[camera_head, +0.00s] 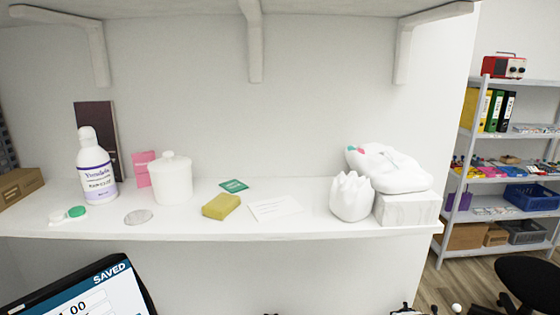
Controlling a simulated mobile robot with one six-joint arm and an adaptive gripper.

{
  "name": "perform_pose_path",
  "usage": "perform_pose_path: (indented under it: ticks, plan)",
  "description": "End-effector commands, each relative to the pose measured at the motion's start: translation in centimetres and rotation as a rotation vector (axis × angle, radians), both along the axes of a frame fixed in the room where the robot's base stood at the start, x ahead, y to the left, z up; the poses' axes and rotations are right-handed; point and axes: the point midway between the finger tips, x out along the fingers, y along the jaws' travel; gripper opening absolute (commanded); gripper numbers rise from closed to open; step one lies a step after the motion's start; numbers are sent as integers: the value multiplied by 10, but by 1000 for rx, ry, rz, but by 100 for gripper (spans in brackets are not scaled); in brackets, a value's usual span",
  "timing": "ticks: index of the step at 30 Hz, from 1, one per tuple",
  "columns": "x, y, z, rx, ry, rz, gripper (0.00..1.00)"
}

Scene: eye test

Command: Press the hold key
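A dark-framed screen (85,296) tilts up at the lower left, cut off by the bottom edge of the picture. Its blue header reads "SAVED", and large digits below, partly cut off, seem to end in "1.00". No key marked hold shows in this view. I cannot make out my gripper. Small dark shapes sit at the bottom edge, one near the middle and a larger one (408,311) right of it; too little shows to tell what they are.
A storage rack (482,148) and a dark chair (528,277) stand at right.

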Motion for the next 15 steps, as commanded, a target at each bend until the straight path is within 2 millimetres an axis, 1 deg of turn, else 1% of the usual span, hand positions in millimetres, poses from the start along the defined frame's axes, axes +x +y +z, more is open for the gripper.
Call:
perform_pose_path:
  ticks: [1, 2, 15]
  plan:
    - [0, 0, 0, 0, 0, 0, 90]
    - [0, 0, 0, 0, 0, 0, 88]
    - [0, 0, 0, 0, 0, 0, 59]
